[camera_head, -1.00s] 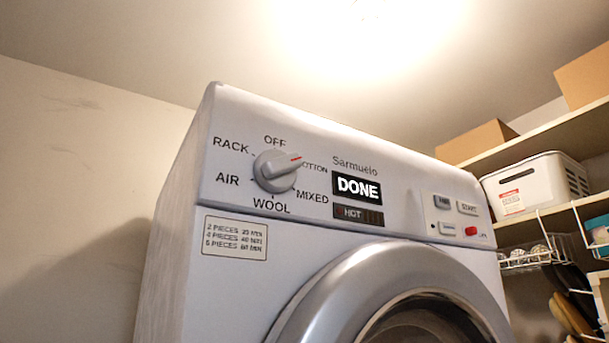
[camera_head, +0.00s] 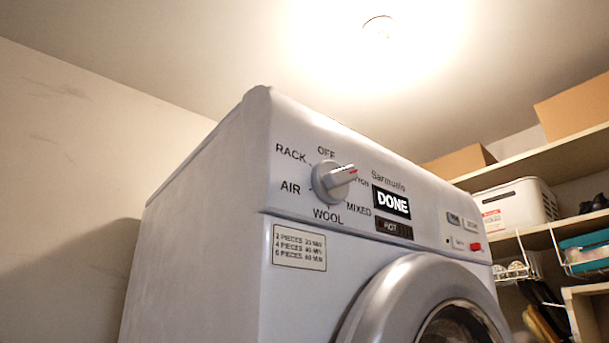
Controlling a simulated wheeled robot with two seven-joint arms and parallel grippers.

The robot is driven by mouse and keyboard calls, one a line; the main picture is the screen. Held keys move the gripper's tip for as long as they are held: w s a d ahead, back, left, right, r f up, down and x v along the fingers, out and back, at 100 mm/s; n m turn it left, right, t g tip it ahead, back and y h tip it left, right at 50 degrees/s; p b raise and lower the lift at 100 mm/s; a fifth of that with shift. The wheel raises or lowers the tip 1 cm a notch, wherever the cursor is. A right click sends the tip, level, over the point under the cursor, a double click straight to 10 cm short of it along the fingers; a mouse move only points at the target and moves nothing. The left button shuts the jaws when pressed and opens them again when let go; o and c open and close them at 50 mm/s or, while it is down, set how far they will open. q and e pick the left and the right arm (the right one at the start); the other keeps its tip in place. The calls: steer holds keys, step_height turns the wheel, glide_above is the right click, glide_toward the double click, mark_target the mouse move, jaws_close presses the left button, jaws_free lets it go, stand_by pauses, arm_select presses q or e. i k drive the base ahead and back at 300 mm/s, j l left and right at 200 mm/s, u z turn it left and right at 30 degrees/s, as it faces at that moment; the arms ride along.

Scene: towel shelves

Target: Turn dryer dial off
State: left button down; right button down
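A white dryer (camera_head: 200,250) fills the middle of the head view, seen from below and to its left. Its grey dial (camera_head: 328,181) sits at the upper left of the front panel. The dial's red-marked pointer points right, toward the COTTON label, which it partly covers. OFF stands at the top of the dial, with RACK, AIR, WOOL and MIXED around it. The display (camera_head: 391,203) reads DONE. The round door (camera_head: 385,290) below is cut off by the lower edge. Neither of my grippers is in view.
Shelves (camera_head: 505,172) on the right hold cardboard boxes (camera_head: 575,108) and a white basket (camera_head: 512,204). A wire rack with a teal container (camera_head: 585,253) hangs below. A plain wall (camera_head: 70,190) is on the left, with open space beside the dryer.

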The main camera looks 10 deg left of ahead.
mark_target(330, 181)
steer(key=i+l, duration=0.2)
steer(key=l, duration=0.15)
steer(key=i+l, duration=0.15)
steer(key=l, duration=0.2)
steer(key=i+l, duration=0.2)
steer(key=l, duration=0.15)
steer(key=i+l, duration=0.15)
steer(key=l, duration=0.2)
steer(key=u, duration=2.55)
